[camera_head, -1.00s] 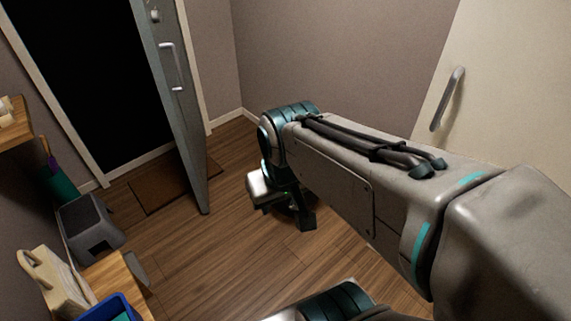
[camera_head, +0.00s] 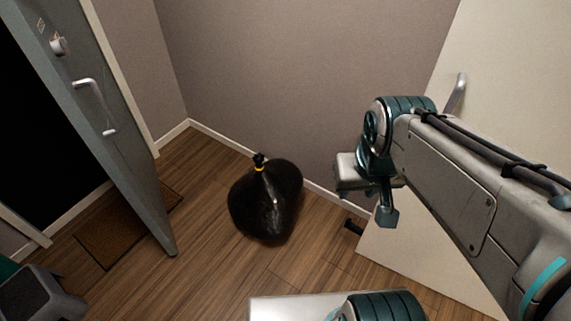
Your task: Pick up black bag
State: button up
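The black bag (camera_head: 266,204) stands upright on the wooden floor near the grey wall. It is full and round, with a knotted top and a yellow tie. My gripper (camera_head: 370,221) hangs to the right of the bag, clear of it. Its fingers are spread apart and nothing shows between them. My forearm reaches in from the right and hides none of the bag.
A grey door (camera_head: 110,125) stands open at the left, with a brown doormat (camera_head: 100,240) by it. A grey plastic bin (camera_head: 40,297) is at the lower left. A cream door panel (camera_head: 425,265) with a metal handle is behind my arm. The floor around the bag is clear.

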aim_at(264, 202)
jog(key=z, duration=0.15)
jog(key=i, duration=0.7)
jog(key=u, duration=0.85)
jog(key=i, duration=0.7)
jog(key=u, duration=0.8)
